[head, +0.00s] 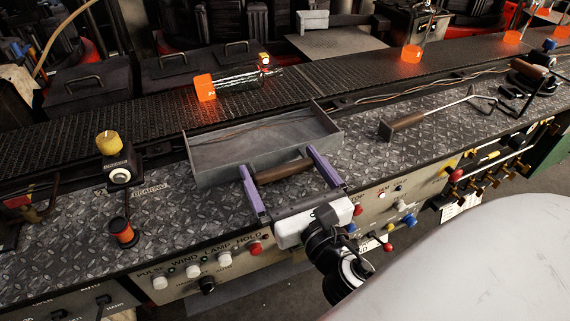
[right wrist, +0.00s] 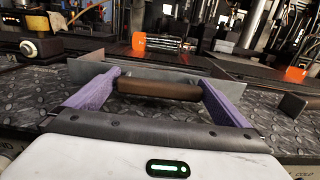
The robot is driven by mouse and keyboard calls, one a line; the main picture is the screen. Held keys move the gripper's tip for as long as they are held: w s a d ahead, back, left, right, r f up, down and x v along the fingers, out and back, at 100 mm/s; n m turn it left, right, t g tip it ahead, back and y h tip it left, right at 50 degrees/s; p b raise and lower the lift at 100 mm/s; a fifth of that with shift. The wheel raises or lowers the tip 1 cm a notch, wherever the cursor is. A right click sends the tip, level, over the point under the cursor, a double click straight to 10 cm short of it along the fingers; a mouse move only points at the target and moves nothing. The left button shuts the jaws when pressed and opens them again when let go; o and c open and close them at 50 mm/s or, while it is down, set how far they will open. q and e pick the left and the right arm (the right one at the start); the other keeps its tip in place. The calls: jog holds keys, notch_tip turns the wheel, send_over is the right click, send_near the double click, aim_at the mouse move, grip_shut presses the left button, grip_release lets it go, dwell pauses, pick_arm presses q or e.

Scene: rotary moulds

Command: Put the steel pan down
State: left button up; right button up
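The steel pan (head: 225,143) is a shallow grey rectangular tray with low walls, at the middle of the counter in the head view. It also shows in the right wrist view (right wrist: 88,68). Its brown wooden handle (head: 285,172) lies along its near side. My right gripper (head: 278,160) has its two purple fingers at the two ends of this handle, which spans the gap between them in the right wrist view (right wrist: 160,90). The pan looks roughly level, at or just above the plate; any gap underneath is hard to see. My left gripper is not in view.
The diamond-plate counter (head: 375,160) has some bare room right of the pan. A wooden-handled tool (head: 410,119) lies there. A conveyor (head: 330,72) with a glowing orange-ended piece (head: 205,88) runs behind.

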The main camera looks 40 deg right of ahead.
jog(key=shift+s, duration=0.1)
jog(key=b+v, duration=0.2)
jog(key=v, duration=0.3)
jog(key=shift+s+a+f, duration=0.1)
jog(key=shift+s+f, duration=0.1)
jog(key=shift+s, duration=0.1)
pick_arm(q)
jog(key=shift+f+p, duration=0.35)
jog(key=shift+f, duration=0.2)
pick_arm(e)
jog(key=v, duration=0.6)
jog(key=shift+r, duration=0.3)
